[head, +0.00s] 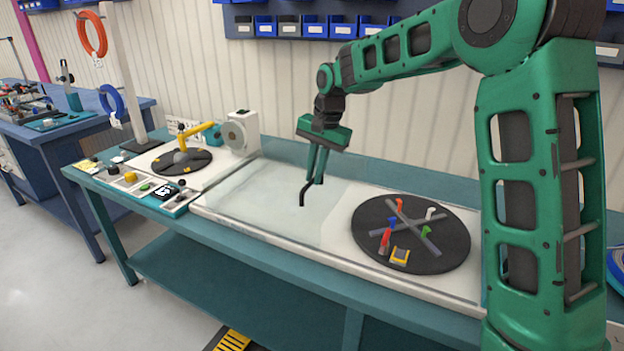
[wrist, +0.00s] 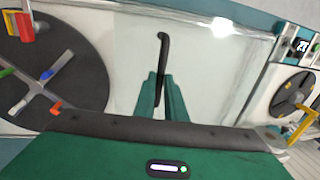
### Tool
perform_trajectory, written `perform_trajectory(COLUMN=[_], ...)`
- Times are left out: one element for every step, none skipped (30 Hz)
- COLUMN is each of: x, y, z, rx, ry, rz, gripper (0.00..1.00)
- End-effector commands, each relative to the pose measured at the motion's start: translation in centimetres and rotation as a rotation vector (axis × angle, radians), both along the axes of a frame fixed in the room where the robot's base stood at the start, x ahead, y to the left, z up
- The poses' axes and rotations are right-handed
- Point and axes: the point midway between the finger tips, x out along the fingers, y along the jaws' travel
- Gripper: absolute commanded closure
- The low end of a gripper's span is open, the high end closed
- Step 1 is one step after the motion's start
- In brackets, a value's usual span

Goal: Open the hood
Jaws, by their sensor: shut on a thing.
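The hood (head: 265,205) appears as a clear, faintly tinted panel over the middle of the white machine bed, between two dark turntables. It also shows in the wrist view (wrist: 215,75) with a bright reflection. A thin black bent bar, which looks like the hood's handle (head: 302,196), stands at the panel's right part. My gripper (head: 318,180) points down and is shut on this handle. In the wrist view the handle (wrist: 163,50) runs out from between the green fingers (wrist: 160,95). The fingers hide part of it. The panel's exact edges are hard to make out.
The right turntable (head: 370,222) carries a grey cross with coloured clamps. The left turntable (head: 160,163) has a yellow arm (head: 196,130) over it. A control panel (head: 165,192) lies at the bench's front left. Blue bins (head: 315,26) hang on the wall behind.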

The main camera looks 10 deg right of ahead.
Motion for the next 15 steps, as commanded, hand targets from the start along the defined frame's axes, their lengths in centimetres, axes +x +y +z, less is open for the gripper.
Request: perform_trajectory(x=[0.24, 0.31, 0.37, 0.40, 0.42, 0.43, 0.43, 0.42, 0.41, 0.41, 0.40, 0.41, 0.39, 0.39, 0.39], y=[-0.10, -0.14, -0.17, -0.18, -0.19, -0.20, -0.21, -0.22, -0.24, -0.25, -0.27, -0.29, -0.31, -0.32, -0.35], z=[0.08, 0.09, 0.09, 0.08, 0.08, 0.08, 0.08, 0.08, 0.07, 0.07, 0.07, 0.06, 0.06, 0.06, 0.06], rx=[0.001, 0.001, 0.001, 0.001, 0.001, 0.000, 0.000, 0.000, 0.000, 0.000, 0.000, 0.000, 0.001, 0.001, 0.001], ry=[-0.002, -0.002, -0.002, -0.002, -0.002, -0.002, -0.002, -0.002, -0.002, -0.002, -0.002, -0.002, -0.001, -0.001, -0.001], rz=[-0.004, -0.005, -0.007, -0.007, -0.008, -0.008, -0.008, -0.008, -0.008, -0.008, -0.008, -0.008, -0.008, -0.009, -0.009], gripper=[1.00, 1.00, 1.00, 1.00, 1.00, 1.00, 1.00, 1.00, 1.00, 1.00, 1.00, 1.00, 1.00, 0.87, 0.77])
